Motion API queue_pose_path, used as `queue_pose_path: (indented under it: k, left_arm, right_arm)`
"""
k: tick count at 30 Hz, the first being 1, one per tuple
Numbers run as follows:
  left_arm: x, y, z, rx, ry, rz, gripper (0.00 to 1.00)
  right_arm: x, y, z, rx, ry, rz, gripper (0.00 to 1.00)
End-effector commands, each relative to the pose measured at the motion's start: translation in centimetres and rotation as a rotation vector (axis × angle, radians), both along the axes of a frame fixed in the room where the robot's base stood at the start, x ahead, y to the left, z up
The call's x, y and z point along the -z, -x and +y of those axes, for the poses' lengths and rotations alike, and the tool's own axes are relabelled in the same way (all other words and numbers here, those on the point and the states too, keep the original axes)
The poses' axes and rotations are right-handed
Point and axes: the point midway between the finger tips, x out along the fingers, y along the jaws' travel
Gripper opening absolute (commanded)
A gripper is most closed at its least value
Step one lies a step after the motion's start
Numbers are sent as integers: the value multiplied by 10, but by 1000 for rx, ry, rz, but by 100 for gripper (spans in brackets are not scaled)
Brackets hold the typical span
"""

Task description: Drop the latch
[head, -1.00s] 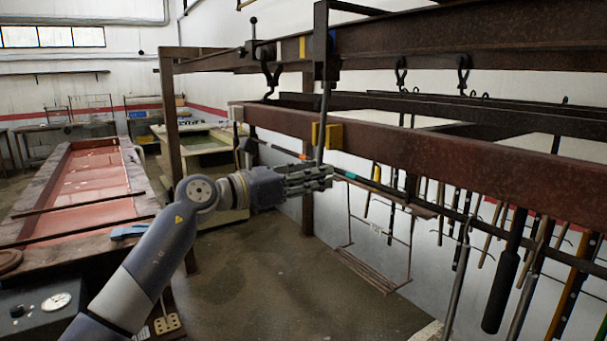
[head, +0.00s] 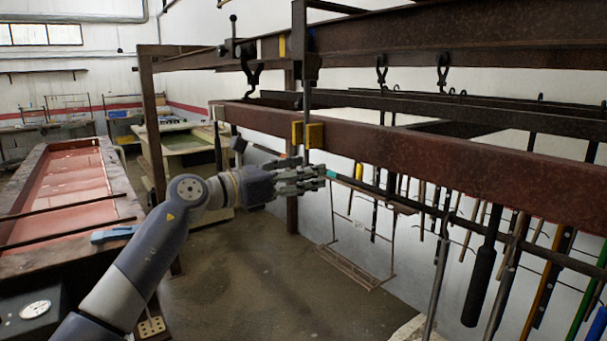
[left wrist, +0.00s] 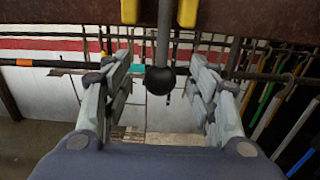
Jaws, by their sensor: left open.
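The latch seems to be a thin upright grey rod (head: 307,105) that runs down past the yellow guide blocks (head: 316,135) on the rusty beam. In the left wrist view the rod (left wrist: 163,35) ends in a black ball knob (left wrist: 160,81). My left gripper (head: 318,178) is at the rod's lower end, just under the beam, and hides the knob in the head view. In the left wrist view its fingers (left wrist: 160,66) are open, one on each side of the knob, with a visible gap on both sides. My right gripper is not in view.
The rusty beam (head: 430,172) runs right above my left gripper. A dark rail with teal tape (head: 345,180) passes behind the fingers. Several long-handled tools (head: 482,270) hang at the right. Black hooks (head: 442,72) hang from the upper beam.

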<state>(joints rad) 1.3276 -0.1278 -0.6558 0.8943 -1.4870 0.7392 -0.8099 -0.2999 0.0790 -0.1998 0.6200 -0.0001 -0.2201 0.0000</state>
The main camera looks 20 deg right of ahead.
Motion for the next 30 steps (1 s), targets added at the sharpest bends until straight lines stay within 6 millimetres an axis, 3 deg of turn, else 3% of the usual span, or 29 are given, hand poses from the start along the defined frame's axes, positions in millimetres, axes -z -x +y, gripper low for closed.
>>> queue_pose_path:
  k: [15, 27, 30]
  left_arm:
    - [3, 18, 57, -1, -2, -3, 53]
    - [1, 21, 64, 0, -1, 0, 53]
    - [10, 16, 67, -4, 22, 37, 53]
  right_arm:
    - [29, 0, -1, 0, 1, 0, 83]
    - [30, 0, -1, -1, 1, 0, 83]
    - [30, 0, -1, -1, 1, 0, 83]
